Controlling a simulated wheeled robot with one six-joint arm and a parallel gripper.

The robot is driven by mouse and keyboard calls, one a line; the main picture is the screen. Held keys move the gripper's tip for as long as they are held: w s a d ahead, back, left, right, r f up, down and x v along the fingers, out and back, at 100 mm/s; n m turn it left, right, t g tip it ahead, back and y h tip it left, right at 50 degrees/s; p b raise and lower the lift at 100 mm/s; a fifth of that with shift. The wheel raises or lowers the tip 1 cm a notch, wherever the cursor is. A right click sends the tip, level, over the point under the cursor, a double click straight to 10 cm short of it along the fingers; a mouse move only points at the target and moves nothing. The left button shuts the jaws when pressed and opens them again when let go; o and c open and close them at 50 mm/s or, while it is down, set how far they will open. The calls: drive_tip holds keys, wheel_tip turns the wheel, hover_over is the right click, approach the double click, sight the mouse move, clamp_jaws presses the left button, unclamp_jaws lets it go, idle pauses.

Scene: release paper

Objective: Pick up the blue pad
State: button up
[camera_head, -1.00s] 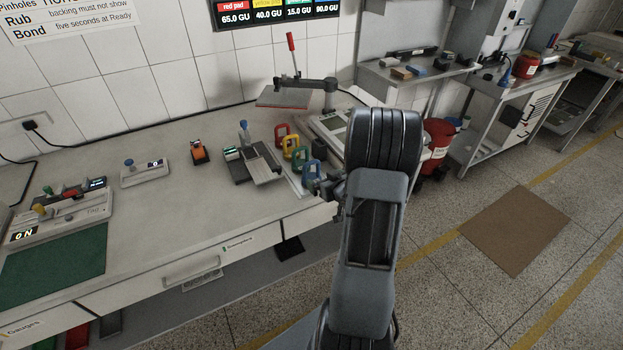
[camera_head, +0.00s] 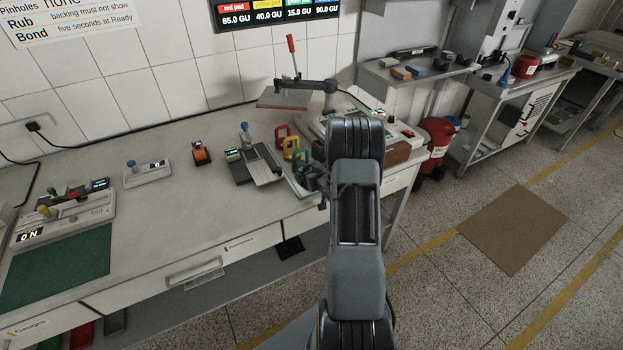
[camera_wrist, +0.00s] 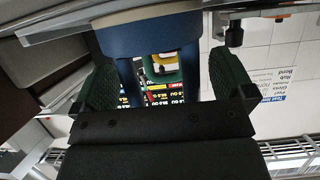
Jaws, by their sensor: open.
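The blue pad (camera_wrist: 150,35) is an arch-shaped blue piece in the wrist view, between the two green-lined fingers of my gripper (camera_wrist: 158,72). The fingers are open, one on each side of it; a small gap shows on the right, and contact on the left is unclear. Through its opening show the green pad (camera_wrist: 163,72) and bits of yellow and red. In the head view my gripper (camera_head: 314,177) is at the front end of the pad row and mostly hides the blue pad. The green pad (camera_head: 299,161), yellow pad (camera_head: 290,149) and red pad (camera_head: 282,135) stand behind it.
A grey slotted fixture (camera_head: 256,166) stands just left of the pads. A press with a red-handled lever (camera_head: 293,55) stands behind. A brown block (camera_head: 397,152) lies to the right. The left bench has a green mat (camera_head: 55,266); the front middle benchtop is clear.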

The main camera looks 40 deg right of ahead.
drive_tip(key=c, duration=1.5)
drive_tip(key=shift+r, duration=0.1)
drive_tip(key=shift+r, duration=0.15)
